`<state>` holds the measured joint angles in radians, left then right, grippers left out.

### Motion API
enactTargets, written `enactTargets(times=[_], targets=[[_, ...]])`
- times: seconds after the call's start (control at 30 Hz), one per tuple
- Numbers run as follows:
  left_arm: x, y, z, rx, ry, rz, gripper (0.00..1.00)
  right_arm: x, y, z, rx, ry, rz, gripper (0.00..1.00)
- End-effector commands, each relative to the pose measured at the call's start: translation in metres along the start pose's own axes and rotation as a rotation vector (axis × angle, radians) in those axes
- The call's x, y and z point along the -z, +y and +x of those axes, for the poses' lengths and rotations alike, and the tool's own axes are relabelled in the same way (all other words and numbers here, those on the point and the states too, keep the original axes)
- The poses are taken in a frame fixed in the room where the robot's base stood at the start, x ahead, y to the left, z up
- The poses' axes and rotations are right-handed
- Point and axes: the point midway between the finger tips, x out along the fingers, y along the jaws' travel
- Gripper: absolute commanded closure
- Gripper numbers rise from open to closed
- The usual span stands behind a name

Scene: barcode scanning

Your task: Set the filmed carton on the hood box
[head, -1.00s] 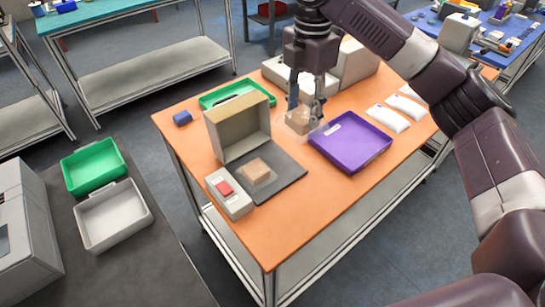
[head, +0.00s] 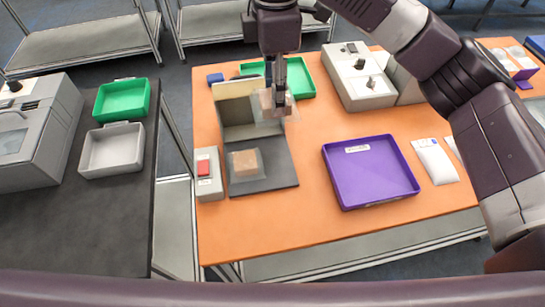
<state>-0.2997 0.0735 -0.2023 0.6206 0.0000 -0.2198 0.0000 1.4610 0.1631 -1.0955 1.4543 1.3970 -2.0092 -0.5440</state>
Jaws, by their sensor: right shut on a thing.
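My right gripper (head: 278,105) is shut on a small tan carton in clear film (head: 265,103). It holds the carton in the air, overlapping the right side of the raised beige hood (head: 235,113); the gap between them cannot be judged. The hood stands open at the back of a dark flat base (head: 275,174). A second tan carton in clear film (head: 246,163) lies on that base. A grey control box with a red button (head: 204,170) adjoins the base on its left. My left gripper is not in view.
A purple tray (head: 371,200) sits right of the base, with white pouches (head: 434,160) beyond it. A green tray (head: 303,79) and a pale grey machine (head: 358,88) stand behind. Orange table is bare in front. Green and white bins (head: 112,165) sit on the left bench.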

Motion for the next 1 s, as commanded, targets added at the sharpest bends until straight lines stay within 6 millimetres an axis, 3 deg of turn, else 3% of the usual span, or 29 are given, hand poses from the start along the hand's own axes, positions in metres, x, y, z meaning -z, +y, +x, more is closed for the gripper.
enactTargets(times=[0.17, 0.6, 1.0], targets=[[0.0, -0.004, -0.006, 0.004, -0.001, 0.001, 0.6, 0.002, -0.002, 0.022, 0.004, -0.002, 0.004, 0.89], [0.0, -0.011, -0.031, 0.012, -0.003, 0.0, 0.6, 0.002, -0.002, 0.133, 0.004, -0.002, 0.004, 0.89], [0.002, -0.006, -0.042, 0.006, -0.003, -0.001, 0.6, 0.002, -0.001, 0.182, 0.003, -0.001, 0.004, 0.89]])
